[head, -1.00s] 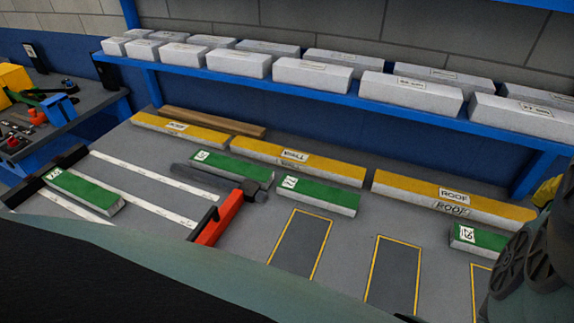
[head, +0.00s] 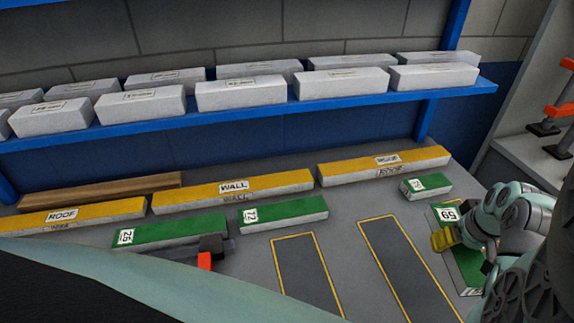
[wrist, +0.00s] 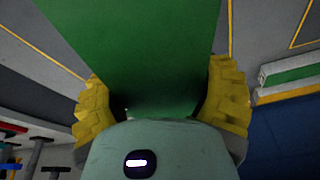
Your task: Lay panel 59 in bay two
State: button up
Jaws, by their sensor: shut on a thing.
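Panel 59 (head: 447,214) is a green-topped panel with a white number label, at the right of the head view. My gripper (head: 462,250) is shut on it, with one yellow finger visible at its left edge. In the wrist view, the green panel (wrist: 140,40) runs up between both yellow fingers of my gripper (wrist: 163,100). Two yellow-outlined bays show empty on the bench, a left bay (head: 306,270) and a right bay (head: 405,270). A yellow line shows by the panel's lower end. I cannot tell whether the panel touches the bench.
Yellow WALL (head: 270,186) and ROOF panels line the back. A blue shelf (head: 250,112) with white blocks overhangs them.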

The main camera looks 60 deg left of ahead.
aim_at(410, 277)
jog(key=shift+s+a+f+n+g+b, duration=0.15)
jog(key=shift+s+a+f+n+b, duration=0.45)
jog(key=shift+f, duration=1.5)
jog(key=shift+s+a+f+n+g+b, duration=0.1)
jog(key=shift+s+a+f+n+b, duration=0.55)
jog(key=shift+f, duration=1.4)
jog(key=shift+s+a+f+n+g+b, duration=0.25)
jog(key=shift+s+f+b, duration=0.65)
jog(key=shift+f, duration=1.2)
jog(key=shift+f+b, duration=0.5)
jog(key=shift+f, duration=0.05)
jog(key=o, duration=1.2)
jog(key=shift+r, duration=0.1)
jog(key=v, duration=1.1)
jog(key=shift+s+d+r, duration=0.15)
jog(key=shift+d+r, duration=0.1)
jog(key=shift+r, duration=0.1)
